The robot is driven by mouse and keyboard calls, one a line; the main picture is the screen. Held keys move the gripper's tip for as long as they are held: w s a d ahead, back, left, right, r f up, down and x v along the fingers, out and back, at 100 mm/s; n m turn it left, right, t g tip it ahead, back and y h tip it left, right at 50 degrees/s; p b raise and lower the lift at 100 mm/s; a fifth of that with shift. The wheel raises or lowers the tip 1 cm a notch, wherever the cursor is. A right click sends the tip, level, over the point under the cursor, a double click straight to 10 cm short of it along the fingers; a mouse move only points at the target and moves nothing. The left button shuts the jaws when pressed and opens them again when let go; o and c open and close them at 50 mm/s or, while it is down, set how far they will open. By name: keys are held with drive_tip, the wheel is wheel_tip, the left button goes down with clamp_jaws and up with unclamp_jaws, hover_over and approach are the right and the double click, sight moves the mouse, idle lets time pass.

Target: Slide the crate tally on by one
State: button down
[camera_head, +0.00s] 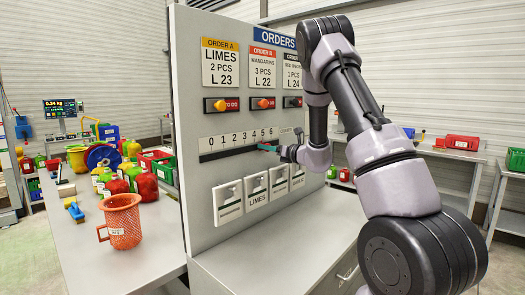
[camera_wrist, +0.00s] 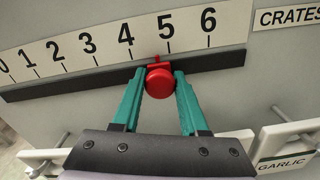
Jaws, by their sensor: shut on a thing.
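The crate tally is a number strip (camera_wrist: 88,47) marked 0 to 6 above a dark rail (camera_wrist: 62,86), with a CRATES label at its right end. Its red slider knob (camera_wrist: 160,82) sits on the rail, its small pointer between the 4 and 5 marks, nearer the 5. My gripper (camera_wrist: 159,74) has its teal fingers on either side of the knob and is shut on it. In the head view my gripper (camera_head: 270,148) is at the right part of the strip (camera_head: 225,140); I cannot make out the knob there.
In the wrist view, a GARLIC holder (camera_wrist: 285,152) is at lower right.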

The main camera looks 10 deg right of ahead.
drive_tip(key=shift+w+d, duration=0.5)
drive_tip(key=shift+d, duration=0.15)
drive_tip(key=shift+c, duration=2.3)
unclamp_jaws()
drive_tip(key=v, duration=1.1)
